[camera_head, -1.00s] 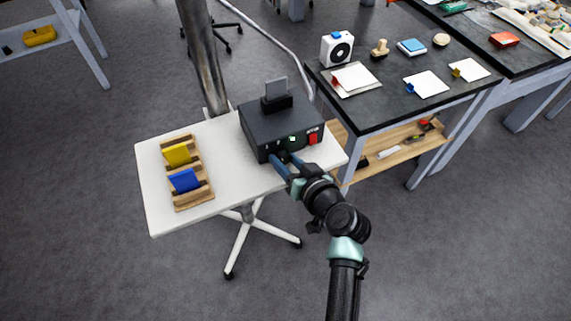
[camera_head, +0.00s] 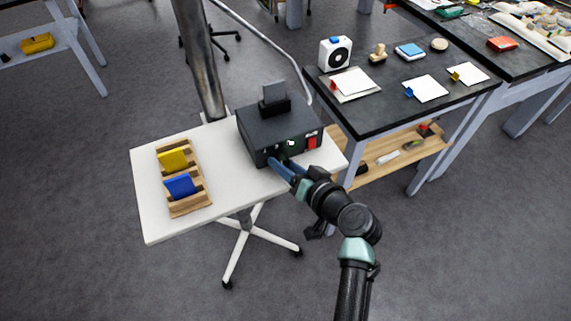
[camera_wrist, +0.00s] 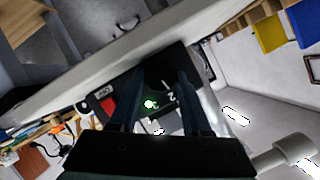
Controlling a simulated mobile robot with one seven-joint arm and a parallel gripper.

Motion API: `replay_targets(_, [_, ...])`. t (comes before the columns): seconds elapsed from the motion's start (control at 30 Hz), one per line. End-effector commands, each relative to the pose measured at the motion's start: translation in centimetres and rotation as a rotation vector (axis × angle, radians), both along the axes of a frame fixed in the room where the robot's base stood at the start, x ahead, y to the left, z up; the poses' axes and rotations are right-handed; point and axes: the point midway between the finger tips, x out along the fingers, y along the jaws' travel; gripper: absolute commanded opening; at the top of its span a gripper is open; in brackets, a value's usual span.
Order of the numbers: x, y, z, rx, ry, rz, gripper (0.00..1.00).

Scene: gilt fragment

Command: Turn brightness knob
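A black box-shaped device (camera_head: 278,135) stands on a white table. Its front has a lit green light (camera_head: 290,142) and a red switch (camera_head: 312,142). In the wrist view the light (camera_wrist: 149,104) and red switch (camera_wrist: 108,104) also show. My gripper (camera_head: 283,165) is at the lower front of the device, with its blue fingers pointing at the panel. In the wrist view my gripper (camera_wrist: 160,78) has its fingers apart, with the dark panel between them.
A wooden rack (camera_head: 190,200) with a yellow card (camera_head: 172,159) and a blue card (camera_head: 181,187) lies left on the white table (camera_head: 150,220). A dark workbench (camera_head: 380,110) stands close on the right. A metal post (camera_head: 200,60) rises behind the table.

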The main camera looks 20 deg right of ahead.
Motion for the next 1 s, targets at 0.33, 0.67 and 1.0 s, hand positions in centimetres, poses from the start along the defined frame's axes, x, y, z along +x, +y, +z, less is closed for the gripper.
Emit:
replay_targets(0.33, [-0.04,-0.07,-0.09,-0.001,0.002,-0.002,0.76])
replay_targets(0.67, [-0.13,0.2,0.32,-0.16,-0.001,0.001,0.76])
replay_targets(1.0, [-0.1,0.66,0.49,-0.638,-0.017,0.003,0.76])
